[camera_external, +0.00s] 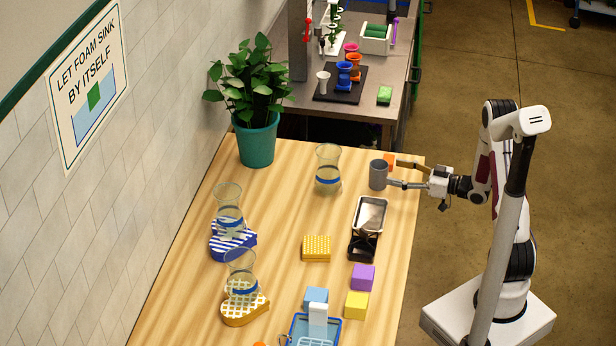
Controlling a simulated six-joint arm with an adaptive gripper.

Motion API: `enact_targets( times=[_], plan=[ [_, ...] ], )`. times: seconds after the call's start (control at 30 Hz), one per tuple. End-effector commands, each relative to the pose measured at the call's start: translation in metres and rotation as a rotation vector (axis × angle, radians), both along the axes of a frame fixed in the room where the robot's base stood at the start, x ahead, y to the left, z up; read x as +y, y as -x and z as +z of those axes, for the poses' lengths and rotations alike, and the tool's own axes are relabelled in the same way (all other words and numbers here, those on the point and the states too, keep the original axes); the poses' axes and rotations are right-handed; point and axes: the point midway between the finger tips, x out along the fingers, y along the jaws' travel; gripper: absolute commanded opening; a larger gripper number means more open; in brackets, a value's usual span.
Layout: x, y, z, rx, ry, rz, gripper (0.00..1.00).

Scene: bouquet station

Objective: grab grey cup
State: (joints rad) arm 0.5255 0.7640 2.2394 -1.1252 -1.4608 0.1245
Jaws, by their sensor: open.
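The grey cup (378,175) is a plain cylinder that looks upright near the far right part of the wooden table. My gripper (399,173) reaches in from the right, just beside the cup. It is open, with its two fingers spread and pointing toward the cup's right side. The lower finger ends very close to the cup; I cannot tell whether it touches. Nothing is visibly held.
An orange block (389,160) is just behind the cup and gripper. A glass vase (328,168) stands to the left. A metal tray on a black stand (370,214) is in front. Purple (363,277) and yellow (356,305) blocks lie nearer.

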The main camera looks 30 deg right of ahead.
Motion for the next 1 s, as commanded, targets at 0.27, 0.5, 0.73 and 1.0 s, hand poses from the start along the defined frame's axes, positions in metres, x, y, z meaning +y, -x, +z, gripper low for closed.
enact_targets(
  times=[0.27,0.5,0.73,1.0],
  plan=[
    [0.0,0.0,0.0,0.0,0.0,-0.001,0.61],
    [0.005,-0.007,-0.002,0.0,0.0,0.001,0.61],
    [0.019,-0.026,-0.008,0.0,0.0,0.002,0.61],
    [0.029,-0.042,-0.008,0.0,0.0,-0.001,0.61]
  ],
)
